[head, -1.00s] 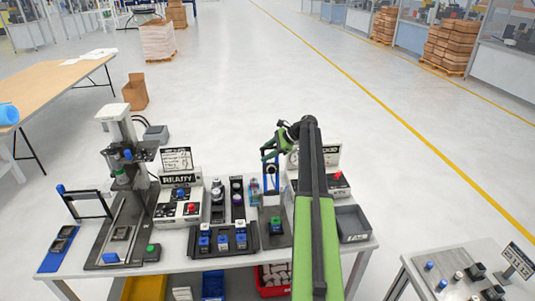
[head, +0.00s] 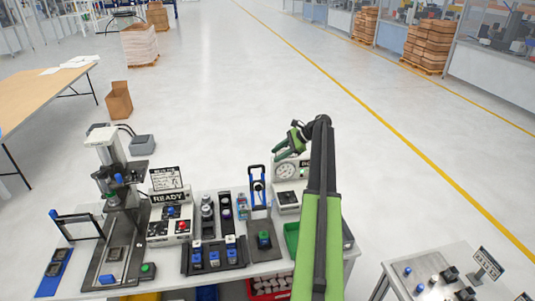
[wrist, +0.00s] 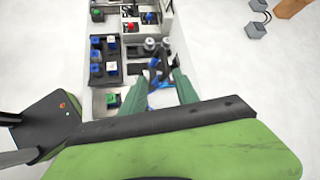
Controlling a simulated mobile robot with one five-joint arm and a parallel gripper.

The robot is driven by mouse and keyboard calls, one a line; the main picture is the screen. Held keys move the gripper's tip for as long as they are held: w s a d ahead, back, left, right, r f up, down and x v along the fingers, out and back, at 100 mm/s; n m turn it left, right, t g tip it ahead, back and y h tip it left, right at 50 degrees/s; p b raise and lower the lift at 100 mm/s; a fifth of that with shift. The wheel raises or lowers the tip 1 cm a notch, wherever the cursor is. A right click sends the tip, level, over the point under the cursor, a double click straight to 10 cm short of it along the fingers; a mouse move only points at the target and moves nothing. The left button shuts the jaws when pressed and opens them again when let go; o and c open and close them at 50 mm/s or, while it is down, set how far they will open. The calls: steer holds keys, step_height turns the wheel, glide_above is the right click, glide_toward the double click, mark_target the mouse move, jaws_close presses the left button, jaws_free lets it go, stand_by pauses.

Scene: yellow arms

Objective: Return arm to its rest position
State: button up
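My arm (head: 322,200), with green and black links, reaches up and forward over the right part of the workbench in the head view. My gripper (head: 288,146) hangs at its far end, to the left of the elbow, in front of the round gauge. Its two green fingers stand apart with nothing seen held between them. The wrist view shows the gripper (wrist: 158,76) too, with its fingers spread above the bench. A green arm link (wrist: 180,150) fills the lower part of that view.
The workbench holds a press (head: 118,190), a READY control box (head: 170,215), a black tray (head: 213,258) with several blue parts, a blue-framed fixture (head: 257,185) and a green bin (head: 291,238). A side table (head: 430,272) stands at right. Open floor lies beyond the bench.

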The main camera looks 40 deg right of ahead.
steer(key=shift+s+d+r, duration=0.35)
steer(key=shift+r, duration=0.1)
steer(key=shift+a, duration=0.1)
